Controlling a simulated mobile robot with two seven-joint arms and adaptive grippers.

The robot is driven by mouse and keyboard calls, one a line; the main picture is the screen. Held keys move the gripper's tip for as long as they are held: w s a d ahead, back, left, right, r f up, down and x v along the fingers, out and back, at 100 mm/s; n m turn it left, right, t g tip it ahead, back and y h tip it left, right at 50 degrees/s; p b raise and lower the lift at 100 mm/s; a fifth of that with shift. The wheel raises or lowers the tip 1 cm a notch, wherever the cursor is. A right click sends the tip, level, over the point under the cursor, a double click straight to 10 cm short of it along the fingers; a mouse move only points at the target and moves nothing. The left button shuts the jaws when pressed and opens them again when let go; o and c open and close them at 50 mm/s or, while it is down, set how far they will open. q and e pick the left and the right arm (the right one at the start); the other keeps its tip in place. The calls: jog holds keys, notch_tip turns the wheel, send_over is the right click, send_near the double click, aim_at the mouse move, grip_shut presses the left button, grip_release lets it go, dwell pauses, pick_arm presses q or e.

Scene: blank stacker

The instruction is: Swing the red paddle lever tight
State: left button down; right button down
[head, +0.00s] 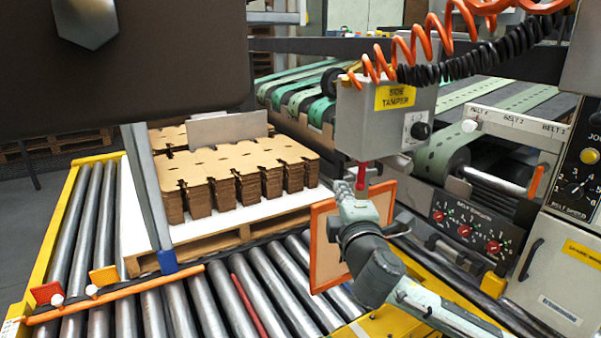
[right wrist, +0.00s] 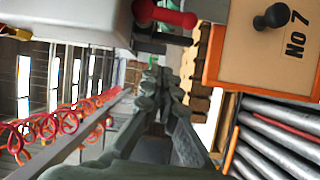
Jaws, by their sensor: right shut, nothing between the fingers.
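The red paddle lever (head: 362,175) hangs below the grey side tamper box (head: 372,128) in the head view. In the right wrist view the red lever (right wrist: 166,14) lies near the top edge, with a rounded knob end. My right gripper (head: 358,196) is just below the lever in the head view and hides part of it. My left gripper is not in view.
An orange-framed board (head: 325,255) stands right behind my right gripper; it reads NO 7 in the wrist view (right wrist: 262,45). Stacked cardboard blanks (head: 225,170) lie on a pallet on the rollers. Coiled orange hose (head: 440,40) hangs above the box. A control panel (head: 575,185) stands right.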

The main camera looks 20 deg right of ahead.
aim_at(359, 184)
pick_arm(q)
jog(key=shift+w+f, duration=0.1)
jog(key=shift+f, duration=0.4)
pick_arm(e)
jog(key=d, duration=0.1)
jog(key=w+d, duration=0.1)
jog(key=d, duration=0.1)
jog(key=w+d, duration=0.1)
jog(key=d, duration=0.1)
jog(key=shift+w, duration=0.2)
jog(key=shift+f, duration=0.1)
jog(key=shift+w+d+f+n, duration=0.1)
jog(key=shift+d+f+n, duration=0.2)
jog(key=shift+d+n, duration=0.15)
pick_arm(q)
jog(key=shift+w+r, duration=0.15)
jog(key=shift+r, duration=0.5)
